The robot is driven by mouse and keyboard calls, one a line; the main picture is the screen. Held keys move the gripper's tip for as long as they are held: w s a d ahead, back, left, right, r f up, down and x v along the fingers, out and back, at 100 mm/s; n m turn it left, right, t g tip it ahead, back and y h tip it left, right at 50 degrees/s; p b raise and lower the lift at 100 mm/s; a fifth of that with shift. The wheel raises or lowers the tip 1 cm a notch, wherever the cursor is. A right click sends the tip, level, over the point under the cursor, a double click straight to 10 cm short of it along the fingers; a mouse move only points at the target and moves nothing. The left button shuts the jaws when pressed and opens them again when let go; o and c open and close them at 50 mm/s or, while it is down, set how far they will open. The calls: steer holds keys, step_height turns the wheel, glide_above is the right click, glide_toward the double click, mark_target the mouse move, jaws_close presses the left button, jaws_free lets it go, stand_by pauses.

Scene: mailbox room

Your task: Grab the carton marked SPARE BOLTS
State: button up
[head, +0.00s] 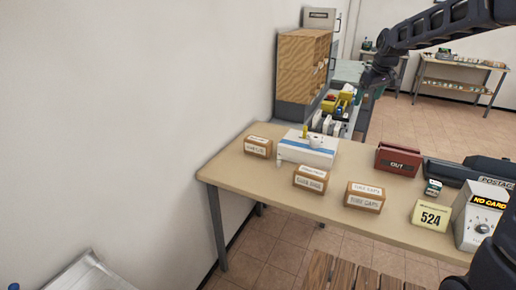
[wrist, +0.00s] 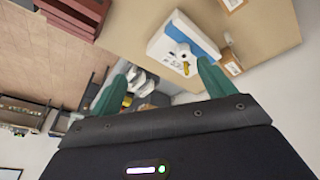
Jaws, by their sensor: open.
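Three small brown cartons with white labels stand on the tan table. The front-right carton (head: 365,197) seems to read TUBE CAPS. The middle carton (head: 310,179) and the back-left carton (head: 258,147) have labels too blurred to read surely, so I cannot tell which is SPARE BOLTS. In the wrist view, one carton (wrist: 230,63) lies just beyond the right finger and another (wrist: 232,4) is at the top edge. My gripper (head: 373,80) is raised behind the table, apart from all cartons. Its teal fingers (wrist: 162,82) are spread and empty.
A wooden cabinet (head: 304,65) stands behind.

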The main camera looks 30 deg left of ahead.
steer(key=w+a+f+n+y, duration=0.1)
steer(key=w+a+f, duration=0.15)
steer(key=a, duration=0.45)
steer(key=w+a+f+n, duration=0.2)
steer(key=a+f, duration=0.1)
steer(key=a, duration=0.3)
steer(key=n+g+y, duration=0.1)
steer(key=n+g, duration=0.2)
steer(key=n, duration=0.1)
glide_toward(259, 140)
steer(key=shift+w+d+f, duration=0.4)
steer(key=shift+w+d, duration=0.15)
steer(key=shift+d, duration=0.15)
steer(key=shift+y, duration=0.3)
steer(key=x, duration=0.6)
steer(key=shift+s+a+r, duration=0.1)
steer(key=shift+a, duration=0.05)
steer(key=f, duration=0.1)
steer(key=a+f, duration=0.2)
steer(key=shift+s+a+f, duration=0.2)
steer(key=shift+s+a, duration=0.05)
steer(key=shift+s, duration=0.05)
steer(key=shift+a+f, duration=0.2)
steer(key=shift+f, duration=0.3)
steer(key=shift+f, duration=0.25)
